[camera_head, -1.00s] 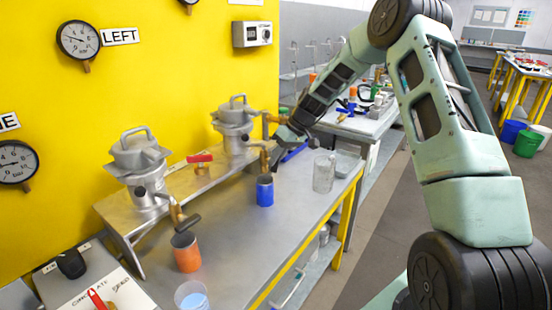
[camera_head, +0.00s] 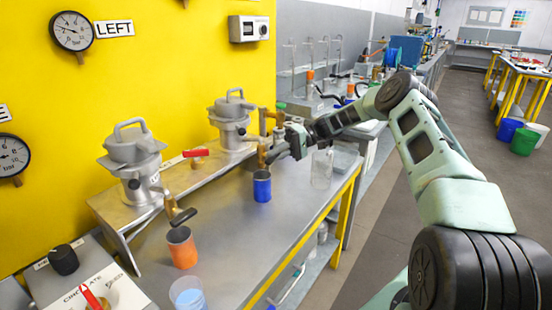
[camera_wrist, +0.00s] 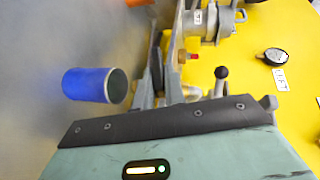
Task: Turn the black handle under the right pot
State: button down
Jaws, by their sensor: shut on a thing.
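The right pot (camera_head: 231,112) is a silver lidded vessel on a metal shelf, with a brass tap (camera_head: 263,152) in front of it. My gripper (camera_head: 274,152) is at this tap, just above and right of a blue cup (camera_head: 262,187). In the wrist view my gripper (camera_wrist: 158,72) is shut on a dark piece, the black handle (camera_wrist: 156,66), between its fingers. The fingers hide much of the handle, and its angle is hard to tell. The blue cup (camera_wrist: 88,85) also shows left of the fingers in the wrist view.
The left pot (camera_head: 133,165) has its own black handle (camera_head: 183,217) above an orange cup (camera_head: 182,248). A clear jar (camera_head: 322,168) stands right of the blue cup. A red-handled valve (camera_head: 196,152) sits between the pots.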

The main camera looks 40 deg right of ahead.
jog(key=shift+f+m+y+b, duration=0.3)
jog(key=shift+m+y+b, duration=0.3)
jog(key=shift+y+b, duration=0.65)
jog(key=shift+y, duration=0.25)
jog(key=c, duration=1.5)
grip_release()
jog(key=shift+o, duration=0.2)
